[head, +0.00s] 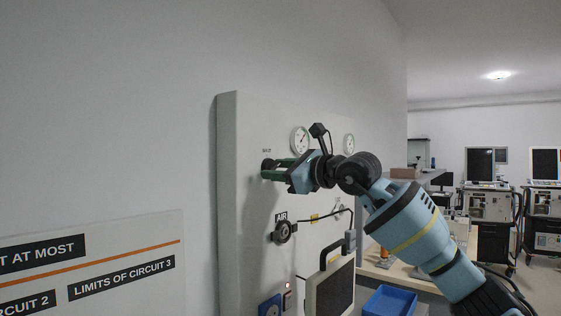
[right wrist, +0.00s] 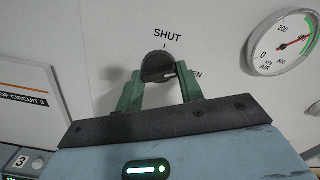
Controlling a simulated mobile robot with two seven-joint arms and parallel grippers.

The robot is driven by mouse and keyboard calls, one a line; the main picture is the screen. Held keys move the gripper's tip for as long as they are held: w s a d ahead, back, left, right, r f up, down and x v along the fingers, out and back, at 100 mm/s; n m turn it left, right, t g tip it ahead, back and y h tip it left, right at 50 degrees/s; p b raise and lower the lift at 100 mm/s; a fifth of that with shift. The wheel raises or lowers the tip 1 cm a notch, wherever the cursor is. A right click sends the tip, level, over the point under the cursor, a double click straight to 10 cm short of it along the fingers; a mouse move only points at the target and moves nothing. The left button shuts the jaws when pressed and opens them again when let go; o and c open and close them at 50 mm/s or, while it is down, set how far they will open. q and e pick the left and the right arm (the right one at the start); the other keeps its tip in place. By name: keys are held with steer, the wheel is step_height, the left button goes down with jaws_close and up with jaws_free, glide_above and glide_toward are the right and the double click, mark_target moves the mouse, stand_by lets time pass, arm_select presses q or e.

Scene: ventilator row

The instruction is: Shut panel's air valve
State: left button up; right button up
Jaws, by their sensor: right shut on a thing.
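The air valve is a round dark knob (right wrist: 159,66) on the pale wall panel (head: 228,200). In the right wrist view the word SHUT is printed above it, and a partly hidden label ending in EN is at its right. My right gripper (right wrist: 160,82) is shut on the knob, with one green finger on each side. In the head view the right gripper (head: 268,169) reaches the panel from the right. My left gripper is not in view.
An air gauge (right wrist: 284,45) sits right of the knob. A blue tray (head: 388,302) lies on the counter. A sign (head: 90,265) hangs at left.

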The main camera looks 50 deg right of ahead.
steer(key=n+p, duration=0.1)
steer(key=n, duration=0.2)
steer(key=n+p, duration=0.1)
steer(key=shift+r+n+p, duration=0.25)
steer(key=shift+n+p, duration=0.05)
steer(key=n+p, duration=0.1)
steer(key=n, duration=0.2)
steer(key=shift+d+n+p, duration=0.1)
steer(key=shift+n+p, duration=0.25)
steer(key=shift+n, duration=0.05)
steer(key=n+p, duration=0.1)
steer(key=n, duration=0.1)
steer(key=shift+n, duration=0.4)
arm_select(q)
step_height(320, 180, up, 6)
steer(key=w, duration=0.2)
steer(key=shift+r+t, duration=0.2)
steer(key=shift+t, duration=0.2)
arm_select(e)
steer(key=shift+n, duration=0.7)
arm_select(q)
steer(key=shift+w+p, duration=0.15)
steer(key=shift+p, duration=0.15)
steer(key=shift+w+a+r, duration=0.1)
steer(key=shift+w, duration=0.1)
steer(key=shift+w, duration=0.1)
arm_select(e)
steer(key=o, duration=1)
steer(key=shift+c, duration=0.2)
